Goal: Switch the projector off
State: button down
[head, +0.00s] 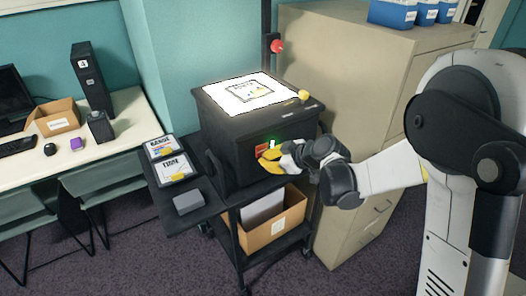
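The projector (226,151) is a black box on a black cart, with a brightly lit white top (246,92) bearing a framed sheet. On its front face are a red switch (261,149) and a small glowing green light (271,142). My gripper (268,161), with yellow fingers, is at the front face, just below and right of the red switch. It partly covers that area. I cannot tell whether the fingers touch the switch or how far apart they are.
The cart's side shelf (172,216) holds two framed sheets (173,167) and a grey block (188,203). A cardboard box (272,232) sits on the lower shelf. A beige cabinet (336,52) stands close behind and right. A desk (128,120) is at left.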

jog(key=shift+w+a, duration=0.25)
jog(key=shift+w, duration=0.15)
jog(key=shift+w+a, duration=0.1)
jog(key=shift+w, duration=0.1)
dwell(0.5)
jog(key=shift+s, duration=0.1)
jog(key=shift+s+d, duration=0.35)
jog(key=shift+s, duration=0.15)
jog(key=shift+d, duration=0.1)
jog(key=shift+s+d+b, duration=0.15)
jog(key=shift+s+d, duration=0.4)
jog(key=shift+s, duration=0.3)
jog(key=shift+s+d+b, duration=0.2)
jog(key=shift+s+d, duration=0.3)
jog(key=shift+s, duration=0.3)
jog(key=shift+s+d+b, duration=0.15)
jog(key=shift+s+d, duration=0.4)
jog(key=shift+s, duration=0.3)
dwell(0.5)
